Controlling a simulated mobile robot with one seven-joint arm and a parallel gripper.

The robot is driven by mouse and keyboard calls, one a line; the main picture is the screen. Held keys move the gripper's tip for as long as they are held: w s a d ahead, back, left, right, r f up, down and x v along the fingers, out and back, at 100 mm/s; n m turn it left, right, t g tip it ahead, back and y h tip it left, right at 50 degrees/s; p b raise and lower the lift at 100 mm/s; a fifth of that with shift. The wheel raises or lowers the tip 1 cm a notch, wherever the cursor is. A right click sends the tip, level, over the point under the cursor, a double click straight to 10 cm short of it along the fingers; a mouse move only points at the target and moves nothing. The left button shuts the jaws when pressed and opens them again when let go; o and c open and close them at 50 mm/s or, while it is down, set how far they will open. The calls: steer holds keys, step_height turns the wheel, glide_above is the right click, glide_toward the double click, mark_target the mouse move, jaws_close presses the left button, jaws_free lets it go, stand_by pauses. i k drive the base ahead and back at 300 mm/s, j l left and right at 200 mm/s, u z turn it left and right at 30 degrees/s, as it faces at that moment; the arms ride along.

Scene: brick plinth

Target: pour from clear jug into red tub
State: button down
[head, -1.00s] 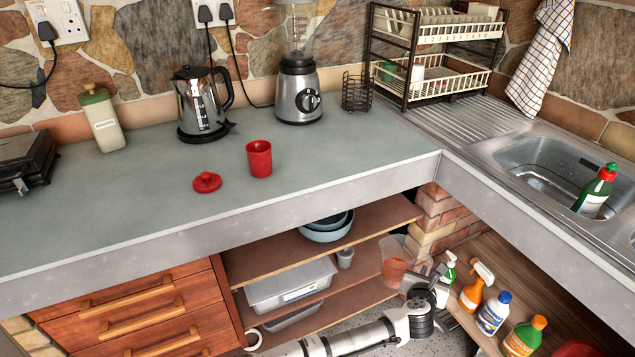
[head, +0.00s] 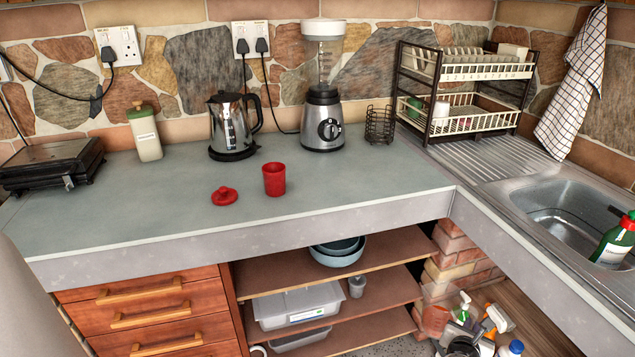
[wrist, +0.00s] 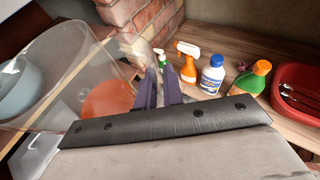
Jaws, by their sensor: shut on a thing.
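The red tub (head: 274,180) stands upright and open on the grey worktop. Its red lid (head: 224,196) lies beside it on the left. The clear jug (wrist: 75,62) is large in the wrist view, with something orange-red showing low in it. In the head view it shows faintly at the bottom (head: 434,321), in front of the brick pillar. My gripper (wrist: 158,88) has its purple fingers shut on the jug at its near side. The jug is below worktop height, well apart from the tub. Its exact tilt is hard to tell.
The worktop edge (head: 260,222) overhangs shelves with blue bowls (head: 338,255) and a clear box (head: 298,306). Spray and cleaner bottles (wrist: 212,75) stand near my gripper. A kettle (head: 232,128) and blender (head: 322,115) stand behind the tub. The worktop in front of the tub is clear.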

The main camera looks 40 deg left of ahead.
mark_target(275, 180)
steer(key=l, duration=0.7)
steer(key=l+u, duration=0.1)
steer(key=u, duration=0.75)
